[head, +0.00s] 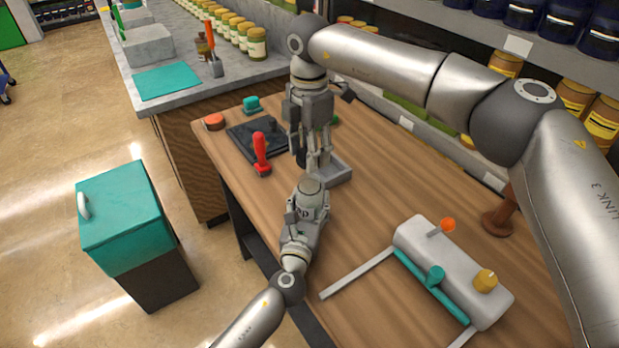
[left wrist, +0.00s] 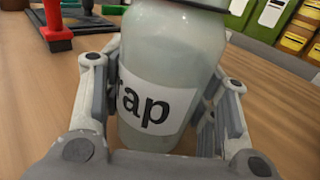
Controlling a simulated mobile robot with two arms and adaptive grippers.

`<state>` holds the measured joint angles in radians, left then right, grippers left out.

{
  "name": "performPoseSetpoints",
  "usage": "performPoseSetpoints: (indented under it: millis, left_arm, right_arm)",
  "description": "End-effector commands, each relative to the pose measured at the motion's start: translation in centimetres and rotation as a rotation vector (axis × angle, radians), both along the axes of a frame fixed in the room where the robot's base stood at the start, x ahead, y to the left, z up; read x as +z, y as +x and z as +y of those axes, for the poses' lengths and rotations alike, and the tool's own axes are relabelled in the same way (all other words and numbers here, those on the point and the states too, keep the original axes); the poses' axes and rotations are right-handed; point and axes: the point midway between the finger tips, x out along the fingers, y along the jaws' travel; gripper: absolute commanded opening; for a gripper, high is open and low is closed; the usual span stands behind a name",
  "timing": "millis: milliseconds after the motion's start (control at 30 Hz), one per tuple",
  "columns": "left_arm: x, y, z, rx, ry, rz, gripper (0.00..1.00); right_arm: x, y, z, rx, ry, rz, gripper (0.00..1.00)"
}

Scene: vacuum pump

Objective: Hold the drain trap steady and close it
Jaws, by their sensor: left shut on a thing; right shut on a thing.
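The drain trap (left wrist: 170,75) is a pale, translucent jar with a white label, of which "ap" is readable. It stands upright on the wooden table, and its top edge is cut off in the left wrist view. My left gripper (head: 306,205) is shut around its body, one finger on each side. In the head view the jar's rounded top (head: 312,187) shows above the left gripper. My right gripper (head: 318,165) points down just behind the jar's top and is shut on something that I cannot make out.
A red-handled tool (head: 261,153) stands by a dark mat (head: 243,133) to the left. A grey manifold (head: 455,274) with coloured knobs is at the front right.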

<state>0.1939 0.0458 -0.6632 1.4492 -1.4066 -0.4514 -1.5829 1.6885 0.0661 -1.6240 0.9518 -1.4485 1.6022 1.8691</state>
Motion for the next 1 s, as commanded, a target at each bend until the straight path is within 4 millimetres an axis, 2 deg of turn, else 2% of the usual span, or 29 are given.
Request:
performPoseSetpoints:
  millis: [100,233,767,1000]
  left_arm:
    - [0.0,0.0,0.0,0.000,0.000,-0.001,0.11]
    - [0.1,0.0,0.0,0.000,0.000,-0.001,0.11]
    - [0.0,0.0,0.0,0.000,0.000,-0.001,0.11]
    - [0.0,0.0,0.0,0.000,0.000,-0.001,0.11]
  right_arm:
    - [-1.9,-0.1,0.0,0.001,-0.001,0.004,0.39]
    - [-3.5,-0.1,0.0,0.000,0.000,0.002,0.39]
    - [-3.8,-0.1,0.0,0.000,0.000,0.001,0.39]
    - [-5.0,-0.1,0.0,-0.001,0.001,0.002,0.39]
